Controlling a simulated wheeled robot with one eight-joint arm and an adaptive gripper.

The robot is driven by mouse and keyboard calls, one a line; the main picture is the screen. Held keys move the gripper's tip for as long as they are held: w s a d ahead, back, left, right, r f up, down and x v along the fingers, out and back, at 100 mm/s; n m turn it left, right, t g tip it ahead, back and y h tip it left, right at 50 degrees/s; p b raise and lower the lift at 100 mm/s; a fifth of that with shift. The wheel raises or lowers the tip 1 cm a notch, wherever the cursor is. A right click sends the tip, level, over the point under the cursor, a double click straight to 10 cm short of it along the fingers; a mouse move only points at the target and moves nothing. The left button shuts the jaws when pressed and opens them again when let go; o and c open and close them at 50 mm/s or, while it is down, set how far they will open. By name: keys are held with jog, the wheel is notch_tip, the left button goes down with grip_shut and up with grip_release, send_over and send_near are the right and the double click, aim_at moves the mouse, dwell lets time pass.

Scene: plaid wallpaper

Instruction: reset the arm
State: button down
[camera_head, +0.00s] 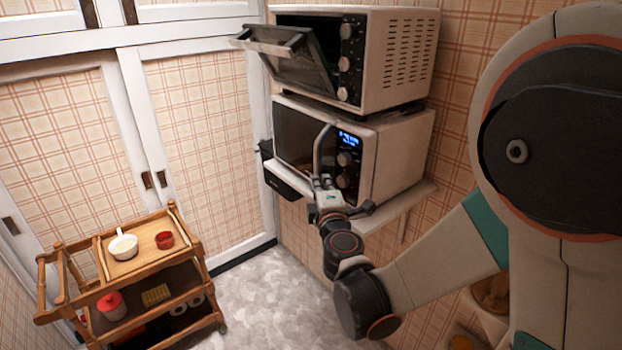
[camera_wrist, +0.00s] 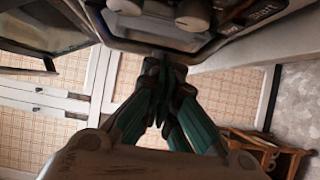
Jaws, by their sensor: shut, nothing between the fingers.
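My gripper (camera_head: 326,190) is in front of the lower oven (camera_head: 395,155), close to its long curved handle (camera_head: 319,150). In the wrist view its two dark and green fingers (camera_wrist: 166,66) are together with nothing between them. I cannot tell whether the fingertips touch the handle or the oven front. The arm reaches in from the right side of the head view, bent at the elbow.
An upper oven (camera_head: 400,60) stands on the lower one, its glass door (camera_head: 290,55) tilted partly open. A dark panel (camera_head: 285,180) juts out below. A wooden cart (camera_head: 112,278) with a white pot (camera_head: 123,245) and red cup (camera_head: 164,240) stands left; floor (camera_head: 265,300) between is clear.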

jog(key=s+d+r+m+g+h, duration=0.1)
jog(key=s+d+r+m+h, duration=0.15)
jog(key=d, duration=0.35)
jog(key=s+d+r+m+g+h, duration=0.1)
jog(key=s+d+m, duration=0.25)
jog(key=d, duration=0.25)
jog(key=s+d+r+m+g+h, duration=0.1)
jog(key=s+d+m+h, duration=0.1)
jog(key=s+d+m, duration=0.3)
jog(key=s+f+m+g+y, duration=0.1)
jog(key=s+f+m+g, duration=0.2)
jog(key=s, duration=0.7)
jog(key=s+d+f+m+g+y, duration=0.1)
jog(key=s+m+g, duration=0.3)
jog(key=s, duration=0.6)
jog(key=shift+s+d+f+m+g+y+p, duration=0.3)
jog(key=shift+s+f+m+y+p, duration=0.15)
jog(key=shift+f+m, duration=0.4)
